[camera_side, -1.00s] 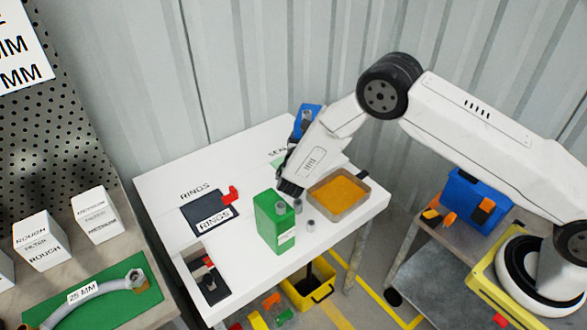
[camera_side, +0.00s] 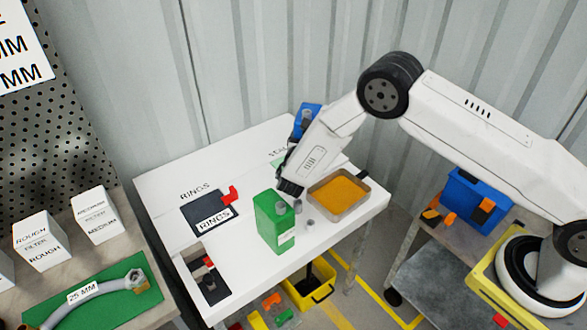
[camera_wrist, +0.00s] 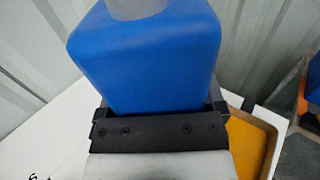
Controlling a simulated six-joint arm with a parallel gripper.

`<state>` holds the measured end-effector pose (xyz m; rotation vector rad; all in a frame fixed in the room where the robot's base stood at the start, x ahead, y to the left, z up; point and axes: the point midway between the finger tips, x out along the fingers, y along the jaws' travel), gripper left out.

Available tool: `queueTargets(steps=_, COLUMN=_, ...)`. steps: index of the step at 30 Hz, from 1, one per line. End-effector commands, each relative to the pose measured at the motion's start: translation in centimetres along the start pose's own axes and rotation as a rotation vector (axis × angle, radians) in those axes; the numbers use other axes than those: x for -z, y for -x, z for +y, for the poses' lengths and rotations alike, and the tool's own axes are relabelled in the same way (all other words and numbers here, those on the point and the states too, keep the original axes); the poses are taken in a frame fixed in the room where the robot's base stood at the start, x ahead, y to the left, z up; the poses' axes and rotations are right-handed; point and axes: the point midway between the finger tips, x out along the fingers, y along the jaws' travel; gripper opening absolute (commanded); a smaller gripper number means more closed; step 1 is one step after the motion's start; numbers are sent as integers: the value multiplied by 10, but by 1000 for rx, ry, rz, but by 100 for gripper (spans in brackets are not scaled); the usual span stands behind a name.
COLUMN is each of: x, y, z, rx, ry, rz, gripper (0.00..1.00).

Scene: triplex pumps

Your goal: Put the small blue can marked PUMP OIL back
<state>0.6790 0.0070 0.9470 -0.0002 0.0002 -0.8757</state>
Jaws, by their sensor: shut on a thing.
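The small blue can (camera_side: 308,112) shows in the side view behind my wrist, above the far part of the white table; its lower part is hidden. In the wrist view the blue can (camera_wrist: 145,62) fills the upper middle, with a grey round top at the upper edge. My gripper (camera_wrist: 158,115) is shut on it, a black jaw at each side. No lettering on the can shows. I cannot tell whether the can touches the table.
A green can (camera_side: 273,222) and small grey cylinders (camera_side: 310,223) stand near the table's front. A tray of orange-yellow content (camera_side: 339,193) sits right of my wrist. A dark RINGS mat (camera_side: 208,212) lies left. A corrugated wall (camera_side: 250,60) is behind.

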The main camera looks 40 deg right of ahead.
Motion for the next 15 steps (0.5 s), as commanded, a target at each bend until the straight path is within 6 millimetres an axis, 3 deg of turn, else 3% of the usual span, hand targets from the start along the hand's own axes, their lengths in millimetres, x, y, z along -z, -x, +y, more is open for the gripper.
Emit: queueTargets(steps=15, x=-49, y=0, z=1, rx=0, ry=-4, rz=-4, gripper=0)
